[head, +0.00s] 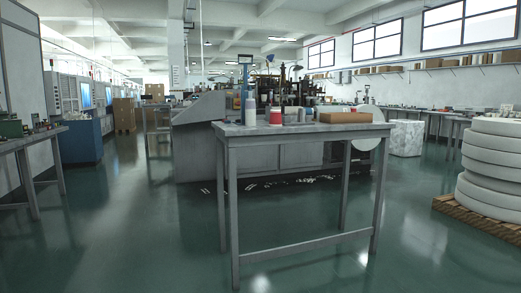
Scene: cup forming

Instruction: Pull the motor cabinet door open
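A large grey machine (198,150) with a sloped left end stands in the middle distance, behind a grey table. Lower grey panels (285,156) on its front show between the table's legs. I cannot tell which panel, if any, is the motor cabinet door, and no handle or open door is clear. The tabletop and legs hide part of the machine's front. My gripper is not in view.
The tall grey table (300,132) stands ahead, bearing bottles, a red-and-white container (276,117) and a brown box (345,117). White rolls (495,165) sit on a wooden pallet (480,222) at right. A workbench (28,143) stands at left. Green floor (130,215) is clear between.

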